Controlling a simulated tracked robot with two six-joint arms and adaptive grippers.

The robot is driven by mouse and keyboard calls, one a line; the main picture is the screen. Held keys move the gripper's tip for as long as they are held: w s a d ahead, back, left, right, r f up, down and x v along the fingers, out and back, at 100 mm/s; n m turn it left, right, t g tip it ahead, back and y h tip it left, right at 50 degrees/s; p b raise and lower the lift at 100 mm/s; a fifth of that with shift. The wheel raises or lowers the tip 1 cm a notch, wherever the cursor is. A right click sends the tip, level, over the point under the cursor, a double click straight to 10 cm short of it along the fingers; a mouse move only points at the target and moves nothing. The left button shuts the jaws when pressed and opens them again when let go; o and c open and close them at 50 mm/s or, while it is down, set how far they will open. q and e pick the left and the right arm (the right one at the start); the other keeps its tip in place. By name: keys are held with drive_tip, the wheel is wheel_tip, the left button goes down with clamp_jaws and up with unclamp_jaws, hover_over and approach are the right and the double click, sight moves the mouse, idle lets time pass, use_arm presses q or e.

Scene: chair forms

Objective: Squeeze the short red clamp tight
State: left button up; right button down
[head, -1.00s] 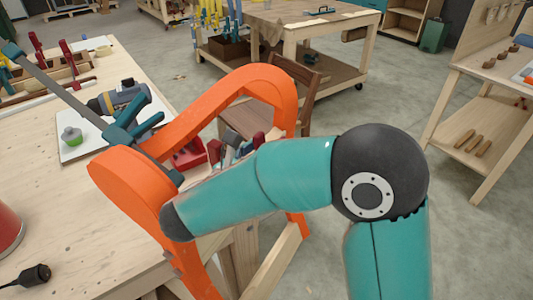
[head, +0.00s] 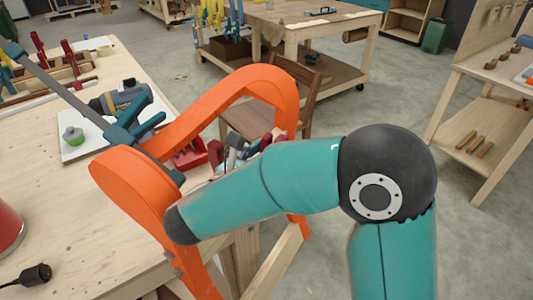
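Small red and grey parts, which look like the short red clamp (head: 215,153), show just above my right forearm, inside the arch of the orange chair form (head: 265,82). Most of this clamp is hidden behind the forearm, so I cannot tell how its jaws sit. My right arm comes in from the lower right and bends left across the form. Its gripper is hidden behind the forearm. My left gripper is not in view. A long bar clamp with teal handles (head: 132,122) lies across the form's left part.
The workbench (head: 85,215) at left holds a drill (head: 118,98), a red tray (head: 190,156) and a rack with other red clamps (head: 70,52). A wooden chair (head: 310,100) stands behind the form. A shelf bench (head: 490,110) stands at right, with open floor between.

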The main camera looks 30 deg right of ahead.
drive_tip(key=shift+f, duration=0.15)
drive_tip(key=shift+c, duration=2.4)
unclamp_jaws()
drive_tip(key=shift+w, duration=0.1)
drive_tip(key=shift+w+a+p, duration=0.2)
drive_tip(key=shift+w+p, duration=0.05)
drive_tip(key=shift+p, duration=0.05)
drive_tip(key=shift+c, duration=0.4)
drive_tip(key=c, duration=1.3)
clamp_jaws()
drive_tip(key=shift+s, duration=0.1)
